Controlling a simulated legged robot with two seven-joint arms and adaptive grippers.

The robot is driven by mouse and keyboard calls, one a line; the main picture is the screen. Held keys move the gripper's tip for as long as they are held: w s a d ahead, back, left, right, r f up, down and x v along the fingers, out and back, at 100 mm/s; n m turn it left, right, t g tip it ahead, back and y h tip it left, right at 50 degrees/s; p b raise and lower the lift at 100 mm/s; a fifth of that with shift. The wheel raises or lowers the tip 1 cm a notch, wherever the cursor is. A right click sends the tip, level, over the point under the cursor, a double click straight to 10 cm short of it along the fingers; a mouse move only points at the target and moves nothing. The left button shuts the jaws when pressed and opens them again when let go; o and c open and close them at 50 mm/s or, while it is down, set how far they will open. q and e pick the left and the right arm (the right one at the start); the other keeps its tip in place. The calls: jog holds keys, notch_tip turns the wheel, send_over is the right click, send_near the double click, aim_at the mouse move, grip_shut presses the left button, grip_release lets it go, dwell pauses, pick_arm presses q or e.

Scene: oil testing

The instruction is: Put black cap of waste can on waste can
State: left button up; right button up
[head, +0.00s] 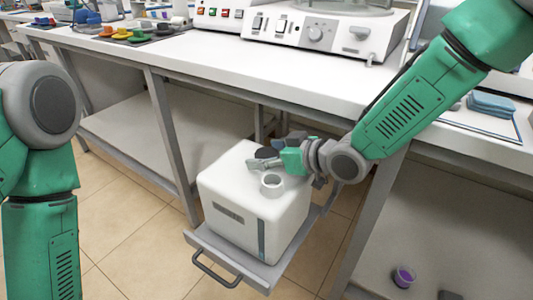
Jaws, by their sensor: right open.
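The waste can (232,197) is a white box with a dark label on its front and a pale round neck (271,185) on top. The neck is open and uncovered. The black cap (265,153) appears as a dark round shape on the far part of the can's top, behind the neck. My right gripper (264,157) reaches in from the right, low over the can's top. It is open, with its fingers at the cap. I cannot tell whether they touch it. My left arm (40,170) shows at the left edge, but its gripper is out of view.
The can stands on a grey pull-out tray (215,250) with a front handle, below the white bench (190,55). Bench legs flank the tray. A white instrument (325,33) and coloured caps stand on the bench. A small purple-topped cup (403,277) is at lower right.

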jog(key=shift+a, duration=0.1)
jog(key=shift+r, duration=0.2)
jog(key=p+v, duration=0.3)
jog(key=v, duration=0.8)
jog(key=s+d+f+m+g+h, duration=0.2)
jog(key=s+d+f+m, duration=0.15)
jog(key=s+f, duration=0.4)
jog(key=s+d+f+m+g+h, duration=0.1)
jog(key=s+d+f+m+h, duration=0.2)
jog(key=f, duration=0.7)
jog(key=s+d+f+m+g+h, duration=0.1)
jog(key=s+d+f, duration=0.3)
jog(key=s, duration=0.6)
jog(key=s+d+f+m+g+h, duration=0.1)
jog(key=s+d+f+g+h, duration=0.3)
jog(key=s+d, duration=0.3)
jog(key=s+f, duration=0.1)
jog(key=s, duration=0.1)
jog(key=shift+s+f+m, duration=0.25)
jog(key=shift+s+m, duration=0.1)
jog(key=shift+s, duration=0.05)
jog(key=shift+d, duration=0.15)
